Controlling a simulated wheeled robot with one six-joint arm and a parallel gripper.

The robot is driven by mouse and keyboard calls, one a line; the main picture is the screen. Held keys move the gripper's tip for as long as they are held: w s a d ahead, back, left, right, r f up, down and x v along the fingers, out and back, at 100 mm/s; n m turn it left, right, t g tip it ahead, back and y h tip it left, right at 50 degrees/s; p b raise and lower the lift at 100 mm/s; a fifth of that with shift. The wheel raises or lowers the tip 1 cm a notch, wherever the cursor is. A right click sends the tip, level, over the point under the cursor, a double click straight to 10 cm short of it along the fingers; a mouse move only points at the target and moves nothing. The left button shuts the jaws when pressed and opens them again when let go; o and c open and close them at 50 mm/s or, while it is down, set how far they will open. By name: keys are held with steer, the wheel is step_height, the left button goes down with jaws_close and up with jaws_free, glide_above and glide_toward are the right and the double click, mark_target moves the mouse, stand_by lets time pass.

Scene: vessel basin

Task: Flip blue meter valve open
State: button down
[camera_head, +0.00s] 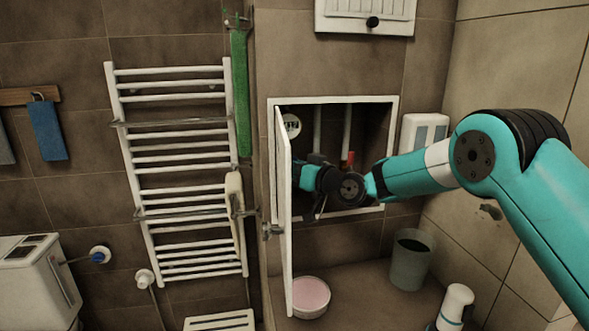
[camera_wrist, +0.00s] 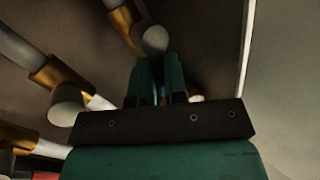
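My gripper (camera_wrist: 160,68) is inside the recessed wall cabinet (camera_head: 392,140), at its left side near the open door (camera_head: 284,200). In the wrist view its two green fingers stand close together with a narrow gap. A small sliver of blue (camera_wrist: 159,94) shows in this gap; I cannot tell whether the fingers touch it. A round grey end piece (camera_wrist: 155,40) lies just beyond the fingertips. The blue valve handle is not clearly seen in the head view, where my arm covers that area. A red valve handle (camera_head: 348,160) shows on the right pipe.
A round white meter (camera_head: 291,125) sits at the cabinet's upper left. Brass fittings (camera_wrist: 55,72) and pipes crowd the wrist view's left. A towel radiator (camera_head: 180,150) stands left of the door. A pink-filled bowl (camera_head: 308,297) and grey bin (camera_head: 411,260) are below.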

steer(key=shift+s+a+f+n+g+h+b, duration=0.1)
steer(key=shift+a+n+g+h+b, duration=0.15)
steer(key=shift+n+h+b, duration=0.25)
steer(key=shift+s+a+n+g+h+b, duration=0.1)
steer(key=shift+a+n+g+h+b, duration=0.15)
steer(key=shift+n+b, duration=0.45)
steer(key=c, duration=1.2)
jaws_free()
steer(key=shift+o, duration=0.2)
steer(key=shift+d, duration=0.1)
steer(key=b+v, duration=0.5)
steer(key=v, duration=1.2)
steer(key=shift+s+b, duration=0.2)
steer(key=shift+b, duration=0.2)
steer(key=shift+d, duration=0.1)
